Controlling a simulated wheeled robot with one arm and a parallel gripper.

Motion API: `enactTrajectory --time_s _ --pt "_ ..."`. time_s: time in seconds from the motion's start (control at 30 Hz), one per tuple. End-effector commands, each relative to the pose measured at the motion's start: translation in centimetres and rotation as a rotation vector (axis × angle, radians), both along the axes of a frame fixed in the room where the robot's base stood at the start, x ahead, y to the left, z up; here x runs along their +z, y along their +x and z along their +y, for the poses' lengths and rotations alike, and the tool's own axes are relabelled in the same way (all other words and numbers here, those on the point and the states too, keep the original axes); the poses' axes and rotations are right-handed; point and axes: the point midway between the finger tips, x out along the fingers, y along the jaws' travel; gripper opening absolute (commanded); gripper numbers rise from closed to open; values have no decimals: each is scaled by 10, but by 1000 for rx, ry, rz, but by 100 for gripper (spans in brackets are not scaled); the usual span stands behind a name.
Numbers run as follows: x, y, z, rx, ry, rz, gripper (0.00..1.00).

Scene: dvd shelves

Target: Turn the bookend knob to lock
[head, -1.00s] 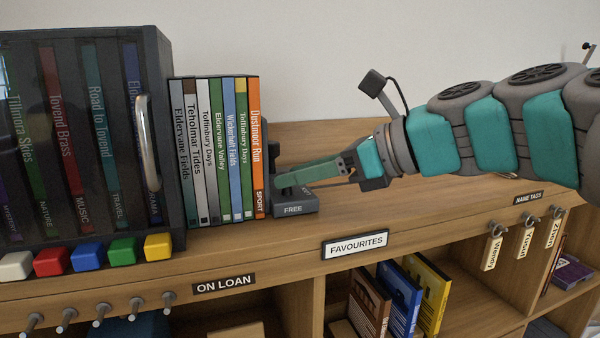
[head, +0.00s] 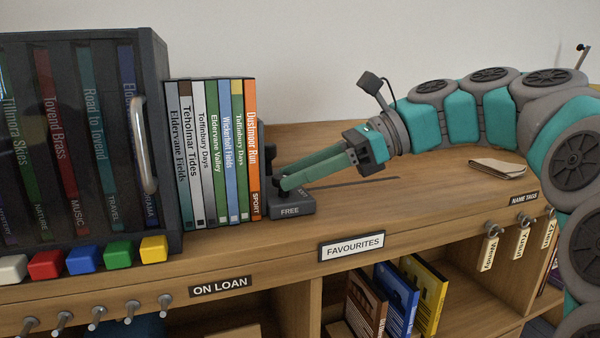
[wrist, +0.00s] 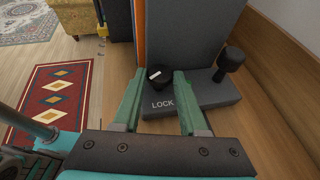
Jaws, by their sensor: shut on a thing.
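The bookend (head: 290,211) stands at the right end of the row of DVD cases, its base marked FREE on the front. In the wrist view its grey upright (wrist: 190,40) stands behind the base, which is marked LOCK on the side facing me. The small black knob (wrist: 157,80) has a white line that slants slightly up to the right. My gripper (wrist: 160,76) is shut on the knob, one green finger on each side.
A black post with a thick head (wrist: 232,62) rises from the base, right of the fingers. DVD cases (head: 215,150) and a dark glass-fronted cabinet (head: 80,130) stand to the left. A folded tan item (head: 498,167) lies on the shelf top. The shelf top right of the bookend is mostly clear.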

Motion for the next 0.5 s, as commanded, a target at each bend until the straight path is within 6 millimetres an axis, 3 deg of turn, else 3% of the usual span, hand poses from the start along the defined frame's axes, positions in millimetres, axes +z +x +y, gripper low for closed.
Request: enactTrajectory --time_s 0.5 --pt "1 4 1 117 4 -2 0"
